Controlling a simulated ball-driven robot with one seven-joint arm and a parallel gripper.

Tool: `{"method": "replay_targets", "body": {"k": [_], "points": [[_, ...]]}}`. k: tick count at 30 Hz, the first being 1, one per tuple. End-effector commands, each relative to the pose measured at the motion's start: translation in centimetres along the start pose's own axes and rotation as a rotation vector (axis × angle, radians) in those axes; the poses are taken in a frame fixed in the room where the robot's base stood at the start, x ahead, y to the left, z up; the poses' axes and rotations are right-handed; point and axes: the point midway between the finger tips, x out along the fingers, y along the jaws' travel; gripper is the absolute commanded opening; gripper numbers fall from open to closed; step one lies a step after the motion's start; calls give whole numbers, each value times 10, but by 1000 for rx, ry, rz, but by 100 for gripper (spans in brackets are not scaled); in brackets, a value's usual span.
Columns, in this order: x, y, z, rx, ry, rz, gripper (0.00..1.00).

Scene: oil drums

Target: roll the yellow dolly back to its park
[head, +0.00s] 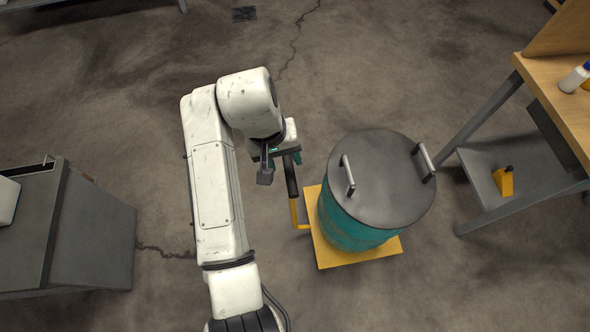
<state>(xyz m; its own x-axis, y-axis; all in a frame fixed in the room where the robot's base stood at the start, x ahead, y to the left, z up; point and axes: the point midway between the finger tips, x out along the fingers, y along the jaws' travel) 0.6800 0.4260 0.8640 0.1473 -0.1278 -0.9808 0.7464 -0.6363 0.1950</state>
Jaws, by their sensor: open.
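The yellow dolly (384,250) stands on the concrete floor right of my arm. A teal drum (345,222) with a dark grey lid and two upright handles stands on it and hides most of its deck. The dolly's push handle (295,212) rises at its left side, a yellow bar with a black grip. My gripper (279,164) is open at the upper end of that grip. I cannot tell whether the grip lies between the fingers or beside them. No marked park for the dolly can be made out.
A wooden-topped workbench (558,85) stands at the right, with a yellow object (503,181) on its lower shelf and a white bottle (574,78) on top. A grey cabinet (90,235) stands at the left. The floor above the drum is clear, with a small dark patch (244,14).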

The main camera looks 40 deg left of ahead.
Motion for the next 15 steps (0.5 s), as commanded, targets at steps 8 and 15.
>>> {"method": "replay_targets", "body": {"k": [8, 15], "points": [[52, 0, 1, -1, -3, 0, 51], [78, 0, 0, 1, 0, 0, 51]]}}
